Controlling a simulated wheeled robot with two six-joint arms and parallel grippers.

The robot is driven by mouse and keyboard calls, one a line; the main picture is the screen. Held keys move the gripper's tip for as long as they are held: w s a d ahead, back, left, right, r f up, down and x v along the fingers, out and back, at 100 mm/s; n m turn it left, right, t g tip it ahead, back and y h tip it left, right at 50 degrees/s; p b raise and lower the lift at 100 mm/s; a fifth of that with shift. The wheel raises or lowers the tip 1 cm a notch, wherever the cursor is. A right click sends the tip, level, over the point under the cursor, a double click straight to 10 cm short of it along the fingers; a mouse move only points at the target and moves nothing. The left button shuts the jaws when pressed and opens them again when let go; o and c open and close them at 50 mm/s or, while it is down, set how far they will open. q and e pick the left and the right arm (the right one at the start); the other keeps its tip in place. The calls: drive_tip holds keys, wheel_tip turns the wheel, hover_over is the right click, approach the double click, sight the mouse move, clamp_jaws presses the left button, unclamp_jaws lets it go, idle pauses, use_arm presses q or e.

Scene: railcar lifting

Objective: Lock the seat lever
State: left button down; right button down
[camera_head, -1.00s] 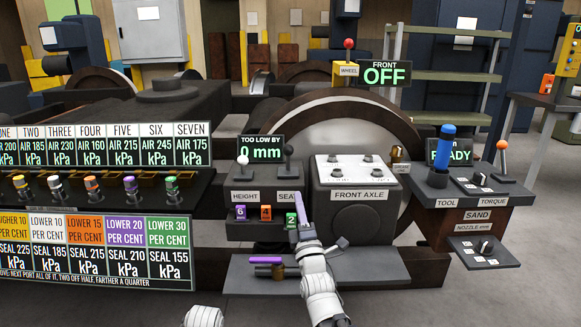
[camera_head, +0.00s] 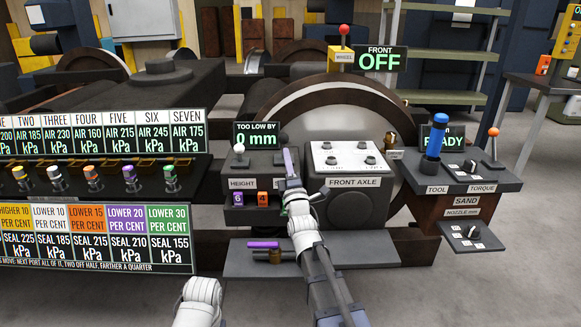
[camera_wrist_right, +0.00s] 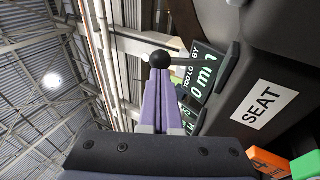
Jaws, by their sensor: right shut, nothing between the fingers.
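The seat lever (camera_head: 283,137) is a small black ball knob on the control box, beside the white-knobbed height lever (camera_head: 239,149). In the right wrist view the black knob (camera_wrist_right: 160,59) sits just past the fingertips, with its stem reaching to the right. My right gripper (camera_head: 287,151) is shut and empty, its purple fingers at the lever and hiding its stem and the SEAT label in the head view. The fingertips (camera_wrist_right: 160,72) look close to the knob; I cannot tell whether they touch. A white part of my left arm shows at the bottom, but not its gripper.
The display (camera_head: 257,135) reads TOO LOW BY 0 mm. The FRONT AXLE box (camera_head: 352,198) stands right of the lever. A low shelf (camera_head: 345,255) holds a purple-handled valve (camera_head: 263,245). The panel of pressure signs (camera_head: 90,237) is at left, the tool stand (camera_head: 465,182) at right.

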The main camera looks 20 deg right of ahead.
sight(284, 146)
drive_tip(key=shift+x, duration=1.25)
drive_tip(key=shift+p, duration=0.3)
